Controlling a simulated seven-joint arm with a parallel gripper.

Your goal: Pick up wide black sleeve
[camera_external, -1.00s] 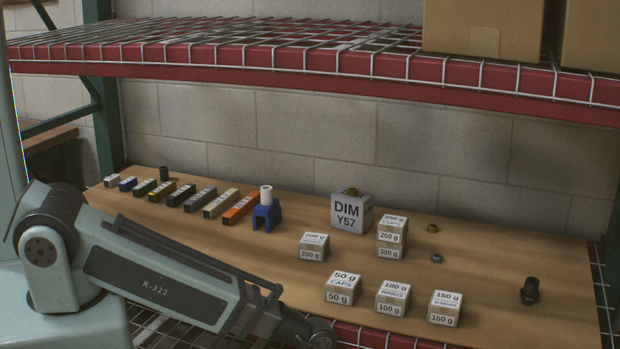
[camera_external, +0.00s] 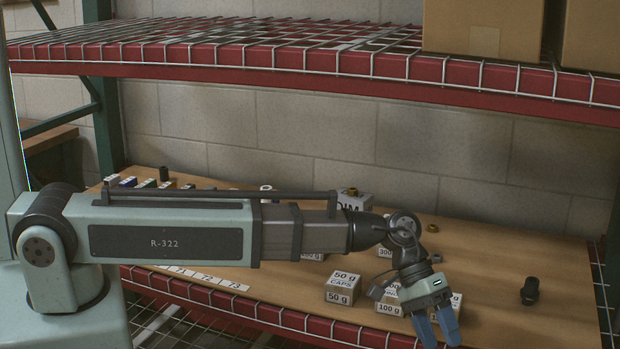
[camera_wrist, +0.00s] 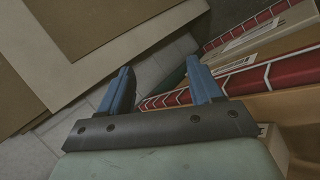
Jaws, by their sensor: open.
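Two black parts are in the external view. A short black cylinder (camera_external: 164,174) stands at the far left back of the board, behind the row of coloured bars. A larger, stepped black part (camera_external: 530,291) stands upright at the right of the board. I cannot tell for sure which is the wide black sleeve. My gripper (camera_external: 437,328) has blue fingers that are open, empty and pointing down at the board's front edge, left of the stepped part and apart from it. The fingers also show in the wrist view (camera_wrist: 161,82), where neither black part is visible.
Small labelled boxes, such as the 50 g box (camera_external: 342,288), stand near my gripper, some partly hidden by it. A brass ring (camera_external: 432,228) and a dark ring (camera_external: 436,258) lie behind. The red shelf beam (camera_external: 290,320) runs along the front. Board around the stepped part is clear.

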